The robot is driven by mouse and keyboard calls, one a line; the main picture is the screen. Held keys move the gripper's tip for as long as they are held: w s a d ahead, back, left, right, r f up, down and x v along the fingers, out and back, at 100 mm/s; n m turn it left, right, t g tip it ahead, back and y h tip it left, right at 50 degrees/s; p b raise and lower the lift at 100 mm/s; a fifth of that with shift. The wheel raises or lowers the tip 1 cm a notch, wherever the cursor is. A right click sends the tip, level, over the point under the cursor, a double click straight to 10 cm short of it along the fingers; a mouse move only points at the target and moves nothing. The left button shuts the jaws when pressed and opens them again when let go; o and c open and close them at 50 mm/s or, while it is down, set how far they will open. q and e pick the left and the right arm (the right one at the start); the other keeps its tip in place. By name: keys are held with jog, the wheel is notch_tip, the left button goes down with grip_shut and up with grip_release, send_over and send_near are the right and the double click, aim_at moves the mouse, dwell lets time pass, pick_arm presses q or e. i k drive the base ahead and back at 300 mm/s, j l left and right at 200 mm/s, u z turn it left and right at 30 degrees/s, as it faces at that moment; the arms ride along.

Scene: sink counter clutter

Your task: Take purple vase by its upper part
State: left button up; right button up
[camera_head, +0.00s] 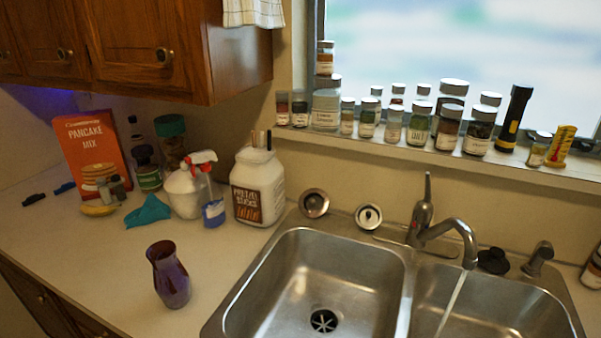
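The purple vase (171,278) stands upright on the light counter, left of the sink and near the counter's front edge. It is dark and glossy, with a flared rim, a narrower neck and a rounded body. Its upper part is uncovered, and nothing touches it. Neither of my grippers shows in the head view.
A double steel sink (318,270) with a running faucet (440,232) lies to the right. Behind the vase stand a pretzel jar (259,190), a spray bottle (186,190), a teal cloth (149,212) and a pancake mix box (92,150). Wooden cabinets (140,48) overhang the back left.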

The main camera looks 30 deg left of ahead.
aim_at(171, 280)
jog(key=u, duration=1.95)
